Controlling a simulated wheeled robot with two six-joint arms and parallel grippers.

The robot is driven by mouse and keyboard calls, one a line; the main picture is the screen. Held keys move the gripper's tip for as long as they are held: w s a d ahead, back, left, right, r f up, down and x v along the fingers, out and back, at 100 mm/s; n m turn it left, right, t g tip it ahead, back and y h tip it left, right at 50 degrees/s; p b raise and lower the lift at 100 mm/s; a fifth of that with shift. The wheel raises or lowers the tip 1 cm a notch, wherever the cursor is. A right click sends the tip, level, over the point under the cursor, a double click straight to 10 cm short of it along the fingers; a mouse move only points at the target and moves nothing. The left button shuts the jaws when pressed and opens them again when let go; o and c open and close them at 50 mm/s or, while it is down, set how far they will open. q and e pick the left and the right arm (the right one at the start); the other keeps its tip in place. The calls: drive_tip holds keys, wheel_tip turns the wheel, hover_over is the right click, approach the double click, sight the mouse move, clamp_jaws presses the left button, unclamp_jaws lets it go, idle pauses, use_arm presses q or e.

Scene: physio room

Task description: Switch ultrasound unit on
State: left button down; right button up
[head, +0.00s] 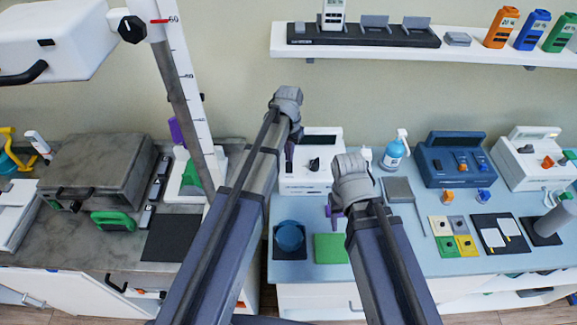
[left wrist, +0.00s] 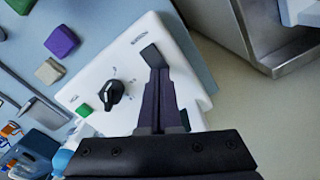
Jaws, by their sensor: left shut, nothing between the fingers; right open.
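A white unit, which I take as the ultrasound unit (head: 322,143), stands on the blue-grey worktop against the wall. In the left wrist view its white panel (left wrist: 120,62) carries a black rotary knob (left wrist: 112,94), a green button (left wrist: 84,110) and a dark switch-like piece (left wrist: 153,57). Its lettering is too small to read. My left gripper (head: 289,152) is shut and empty over the panel's left part. In the left wrist view its fingertips (left wrist: 157,72) are right at the dark piece; contact cannot be told. My right gripper (head: 333,208) is open and empty, in front of the unit's right side.
A blue dish (head: 290,236) on a dark mat and a green block (head: 330,248) lie in front. A spray bottle (head: 396,150), a blue unit (head: 455,160) and another white unit (head: 535,170) stand right. A tall scale post (head: 190,90) rises left. A shelf (head: 400,55) hangs above.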

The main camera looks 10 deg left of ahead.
sight(290, 164)
use_arm(q)
drive_tip(key=shift+f+b, duration=0.9)
idle(0.9)
wheel_tip(290, 164, up, 7)
drive_tip(key=p, duration=0.7)
idle(0.3)
drive_tip(key=shift+s+d+f, duration=0.1)
drive_tip(key=shift+s, duration=0.1)
drive_tip(key=s+d+f+b, duration=0.2)
drive_tip(key=s+d, duration=0.1)
drive_tip(key=s, duration=0.7)
drive_tip(key=s+d+f+y+b, duration=0.1)
drive_tip(key=s+d+f+b, duration=0.2)
drive_tip(key=s, duration=0.8)
drive_tip(key=shift+s+d+f+b, duration=0.2)
drive_tip(key=shift+d+b, duration=0.1)
drive_tip(key=shift+d, duration=0.15)
